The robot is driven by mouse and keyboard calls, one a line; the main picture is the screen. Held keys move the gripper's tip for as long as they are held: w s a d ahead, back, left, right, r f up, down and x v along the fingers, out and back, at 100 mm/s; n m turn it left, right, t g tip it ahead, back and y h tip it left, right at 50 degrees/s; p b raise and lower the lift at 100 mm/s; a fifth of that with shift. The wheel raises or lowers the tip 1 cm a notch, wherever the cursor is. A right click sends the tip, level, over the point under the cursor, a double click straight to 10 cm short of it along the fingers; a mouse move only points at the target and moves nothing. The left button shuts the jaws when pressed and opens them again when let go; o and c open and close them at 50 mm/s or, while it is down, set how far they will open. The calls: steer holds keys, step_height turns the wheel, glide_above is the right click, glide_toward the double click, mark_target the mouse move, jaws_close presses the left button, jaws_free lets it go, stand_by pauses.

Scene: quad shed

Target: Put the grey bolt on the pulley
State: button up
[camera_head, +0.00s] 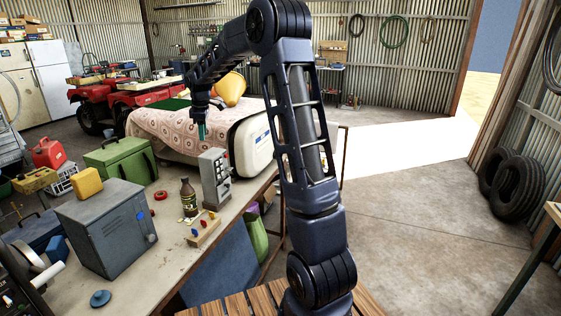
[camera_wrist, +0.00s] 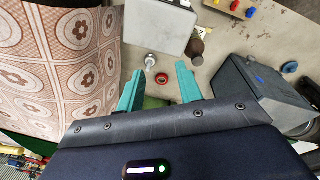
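My gripper (camera_wrist: 159,68) is open and empty, its teal fingers apart, above the far part of the workbench. It also shows in the head view (camera_head: 201,131), pointing down. A small silver-grey piece that looks like the bolt (camera_wrist: 150,61) stands on the bench beyond the fingertips in the wrist view. I cannot make it out in the head view. A blue round piece with a raised centre (camera_head: 100,298), possibly the pulley, lies at the near end of the bench. It also shows at the right of the wrist view (camera_wrist: 289,67).
A red ring (camera_wrist: 161,78) lies beside the bolt. A grey switch box (camera_head: 214,178), brown bottle (camera_head: 188,198), board with coloured knobs (camera_head: 204,229), large grey-blue case (camera_head: 106,228) and green box (camera_head: 119,160) crowd the bench. A patterned cloth (camera_head: 187,127) hangs beyond.

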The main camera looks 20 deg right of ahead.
steer(key=s+d+r+m+t, duration=0.1)
steer(key=s+d+r+m, duration=0.15)
steer(key=s, duration=0.55)
steer(key=s+d+r+m, duration=0.2)
steer(key=s+d+r, duration=0.15)
steer(key=s, duration=0.35)
steer(key=s+d+r+m+t, duration=0.1)
steer(key=s+d+r+m, duration=0.25)
steer(key=s, duration=0.45)
steer(key=s+d+f+m, duration=0.2)
steer(key=s, duration=0.5)
steer(key=s+d+f+m, duration=0.1)
steer(key=s+d+m, duration=0.1)
steer(key=s, duration=0.4)
steer(key=s+d+f+m+t, duration=0.1)
steer(key=s+d+f+m, duration=0.1)
steer(key=s, duration=0.5)
steer(key=shift+s+d+f+m, duration=0.15)
steer(key=shift+s+f+m, duration=0.15)
steer(key=shift+s, duration=0.05)
